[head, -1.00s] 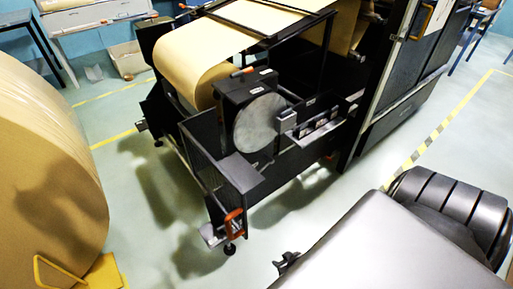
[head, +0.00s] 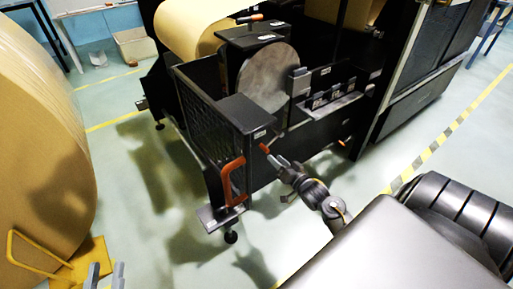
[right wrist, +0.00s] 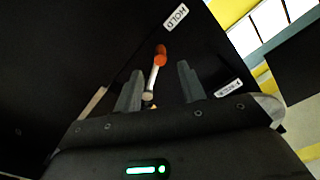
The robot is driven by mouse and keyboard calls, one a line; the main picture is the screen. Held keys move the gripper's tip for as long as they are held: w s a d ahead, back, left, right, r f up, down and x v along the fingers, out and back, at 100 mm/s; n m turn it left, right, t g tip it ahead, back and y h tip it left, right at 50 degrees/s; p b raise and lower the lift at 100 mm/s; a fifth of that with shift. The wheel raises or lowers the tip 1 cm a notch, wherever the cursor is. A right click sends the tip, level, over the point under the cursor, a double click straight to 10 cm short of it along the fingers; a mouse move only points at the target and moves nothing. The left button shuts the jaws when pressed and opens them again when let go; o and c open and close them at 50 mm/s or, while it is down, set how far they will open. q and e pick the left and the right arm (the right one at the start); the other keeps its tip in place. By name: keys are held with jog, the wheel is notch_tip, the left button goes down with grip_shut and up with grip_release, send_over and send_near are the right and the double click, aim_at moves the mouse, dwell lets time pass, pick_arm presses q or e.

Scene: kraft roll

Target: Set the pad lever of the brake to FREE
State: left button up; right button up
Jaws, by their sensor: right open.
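The pad lever (right wrist: 157,70), a pale rod with an orange end, sits on a dark panel of the brake in the right wrist view. Its orange end lies nearer the HOLD label (right wrist: 175,18) than the other label (right wrist: 228,88), which seems to read FREE. My right gripper (right wrist: 158,88) is open, its fingers on either side of the lever in that picture; contact cannot be told. In the head view, my right gripper (head: 278,168) is close to a small orange tip (head: 264,148) on the machine's front.
An orange handle (head: 233,182) stands on the mesh guard just left of my right gripper. Another orange-tipped lever (head: 250,18) is on top of the dark box. A big kraft roll (head: 40,140) and a yellow chock (head: 85,260) are at left. Floor in front is clear.

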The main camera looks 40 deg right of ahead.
aim_at(265, 149)
jog(key=w+b, duration=0.2)
jog(key=w, duration=0.6)
jog(key=shift+w+d+f, duration=0.1)
jog(key=shift+w, duration=0.25)
pick_arm(q)
jog(key=shift+s+a+r+n+t+h, duration=0.1)
jog(key=shift+a+r+t+h, duration=0.1)
jog(key=shift+a+r+t, duration=0.4)
jog(key=shift+s+a+r+n+t+h, duration=0.15)
jog(key=shift+a+r+t+h, duration=0.1)
jog(key=shift+r+t, duration=0.65)
jog(key=shift+s+a+r+n+t+h, duration=0.1)
jog(key=shift+a+r+t+h, duration=0.05)
jog(key=shift+a+r+t, duration=0.55)
pick_arm(e)
jog(key=shift+w, duration=0.55)
pick_arm(q)
jog(key=shift+d+f, duration=0.1)
jog(key=shift+d, duration=0.15)
pick_arm(e)
grip_shut()
